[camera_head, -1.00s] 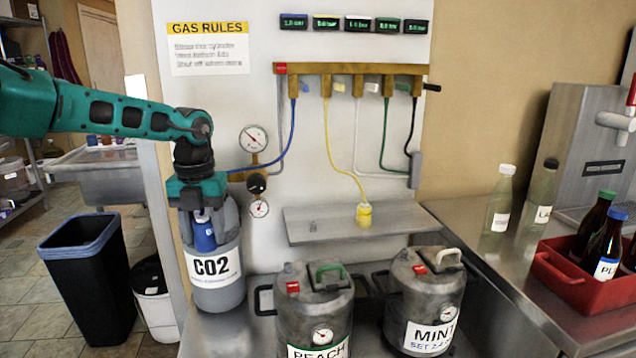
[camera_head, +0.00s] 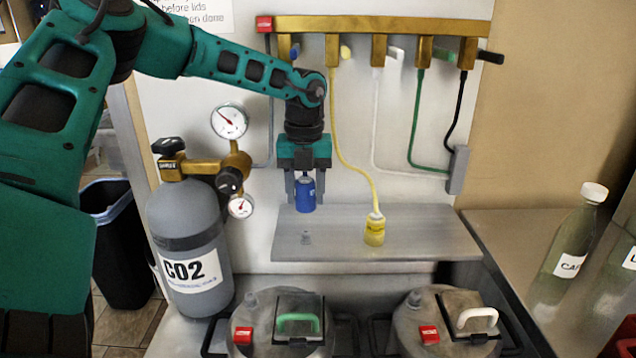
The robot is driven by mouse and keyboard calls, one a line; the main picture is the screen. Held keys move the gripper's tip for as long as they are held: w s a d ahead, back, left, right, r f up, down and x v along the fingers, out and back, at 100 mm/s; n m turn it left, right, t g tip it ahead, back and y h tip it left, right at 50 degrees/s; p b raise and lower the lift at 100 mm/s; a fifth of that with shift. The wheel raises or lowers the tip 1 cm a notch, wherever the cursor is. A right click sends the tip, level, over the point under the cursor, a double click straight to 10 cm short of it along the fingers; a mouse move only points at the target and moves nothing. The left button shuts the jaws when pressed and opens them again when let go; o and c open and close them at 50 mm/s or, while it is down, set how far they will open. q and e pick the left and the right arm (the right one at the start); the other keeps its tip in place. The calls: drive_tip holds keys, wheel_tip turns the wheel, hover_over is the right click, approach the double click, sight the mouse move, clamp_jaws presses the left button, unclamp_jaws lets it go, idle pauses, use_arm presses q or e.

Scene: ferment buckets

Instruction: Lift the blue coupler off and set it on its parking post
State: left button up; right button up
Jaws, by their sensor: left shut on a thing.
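The blue coupler (camera_head: 305,195) hangs upright between the fingers of my left gripper (camera_head: 305,185), which is shut on it. They are over the left part of the grey wall shelf (camera_head: 420,245). A small grey parking post (camera_head: 306,238) stands on the shelf below the coupler, with a visible gap between them. The yellow coupler (camera_head: 375,232) stands on the shelf to the right, on its yellow hose. My right gripper is not in view.
The grey CO2 cylinder (camera_head: 180,225) with its gauges stands left of the shelf. Two metal buckets, one with a green handle (camera_head: 297,322) and one with a white handle (camera_head: 477,316), stand below it. A brass manifold (camera_head: 380,25) with hoses runs above.

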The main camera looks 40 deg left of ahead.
sight(306, 212)
use_arm(q)
drive_tip(key=shift+s+f+b, duration=0.15)
drive_tip(key=shift+f+b, duration=0.15)
drive_tip(key=shift+f, duration=0.5)
wheel_tip(306, 212, down, 2)
drive_tip(key=shift+f+b, duration=0.15)
drive_tip(key=shift+b, duration=0.2)
drive_tip(key=shift+f+b, duration=0.45)
drive_tip(key=shift+b, duration=0.05)
drive_tip(key=shift+f+b, duration=0.15)
drive_tip(key=shift+b, duration=0.15)
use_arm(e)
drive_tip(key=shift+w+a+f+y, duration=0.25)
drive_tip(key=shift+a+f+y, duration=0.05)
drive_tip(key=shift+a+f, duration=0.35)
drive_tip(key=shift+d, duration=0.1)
use_arm(q)
drive_tip(key=shift+b, duration=0.45)
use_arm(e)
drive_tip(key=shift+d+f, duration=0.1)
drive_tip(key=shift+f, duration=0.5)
